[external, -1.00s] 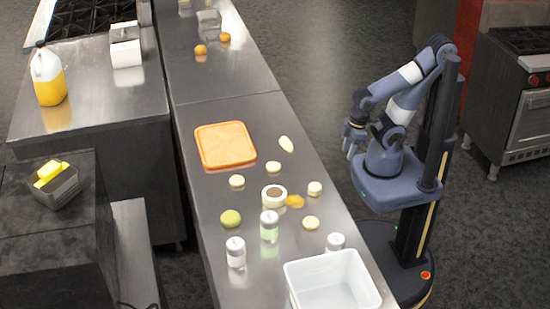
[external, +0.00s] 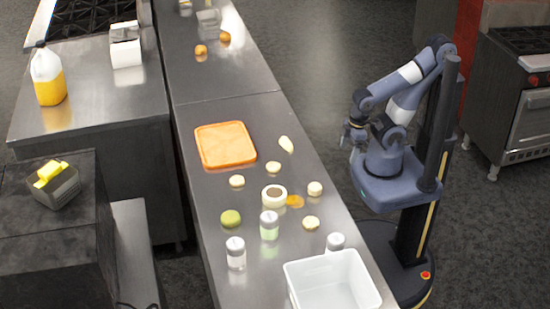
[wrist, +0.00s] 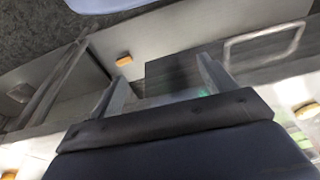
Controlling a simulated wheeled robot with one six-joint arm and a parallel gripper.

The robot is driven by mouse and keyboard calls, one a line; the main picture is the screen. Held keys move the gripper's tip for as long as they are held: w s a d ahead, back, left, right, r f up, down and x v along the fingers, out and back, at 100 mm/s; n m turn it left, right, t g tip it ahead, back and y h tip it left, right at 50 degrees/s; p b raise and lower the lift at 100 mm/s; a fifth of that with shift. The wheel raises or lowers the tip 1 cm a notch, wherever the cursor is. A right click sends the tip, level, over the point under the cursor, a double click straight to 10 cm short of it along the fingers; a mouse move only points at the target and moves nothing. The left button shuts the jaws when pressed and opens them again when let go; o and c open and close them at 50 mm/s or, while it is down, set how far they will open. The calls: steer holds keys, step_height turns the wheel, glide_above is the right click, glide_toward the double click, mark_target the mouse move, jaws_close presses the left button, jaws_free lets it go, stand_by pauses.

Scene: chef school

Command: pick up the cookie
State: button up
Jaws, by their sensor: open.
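I cannot tell which one the task means. My gripper (external: 347,141) is open and empty, off the counter's right side and apart from everything on it. In the wrist view its two fingers (wrist: 160,84) are spread. A tan piece (wrist: 124,59) shows beyond them, too blurred to name.
The counter also holds an orange board (external: 225,146), a ring-shaped white item with a brown centre (external: 274,196), a green round item (external: 231,218), shaker-like jars (external: 269,225) and a white bin (external: 332,282) at the front.

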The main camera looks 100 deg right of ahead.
steer(key=w+r+g, duration=0.1)
steer(key=w+r, duration=0.3)
steer(key=w, duration=0.4)
steer(key=w+r, duration=0.4)
steer(key=w, duration=0.4)
step_height(320, 180, up, 2)
steer(key=g, duration=0.1)
glide_above(272, 165)
steer(key=f, duration=0.5)
steer(key=shift+w+a+p, duration=0.1)
steer(key=shift+w+p, duration=0.25)
steer(key=f, duration=0.4)
steer(key=shift+s+f+p, duration=0.1)
steer(key=shift+s+p, duration=0.25)
steer(key=shift+f, duration=0.6)
steer(key=shift+c, duration=0.5)
steer(key=c, duration=1)
steer(key=shift+o, duration=0.2)
